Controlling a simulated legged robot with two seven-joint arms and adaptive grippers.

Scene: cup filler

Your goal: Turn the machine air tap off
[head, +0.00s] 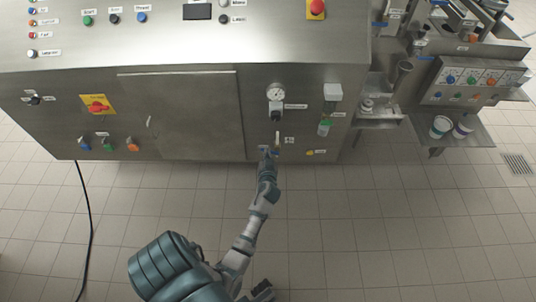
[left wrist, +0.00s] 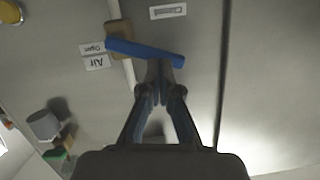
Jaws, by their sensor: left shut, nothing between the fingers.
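The air tap has a blue lever (left wrist: 145,51) on a brass-coloured body (left wrist: 118,29), set on a pale pipe (left wrist: 129,75). In the left wrist view the lever lies roughly crosswise to the pipe, its longer part reaching right. An "Air" label (left wrist: 97,62) sits beside it, upside down in that view. My left gripper (left wrist: 160,72) is shut and empty, its fingertips at the lever's right part; whether they touch cannot be told. In the head view my left gripper (head: 268,152) is at the machine's lower front edge and hides most of the tap. My right gripper is not recognisable.
The steel machine front (head: 195,115) carries a pressure gauge (head: 276,93) above the tap and a filter bowl (head: 324,128) to its right. A red-and-yellow switch (head: 97,104) is at the left. A side shelf (head: 470,137) holds cups.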

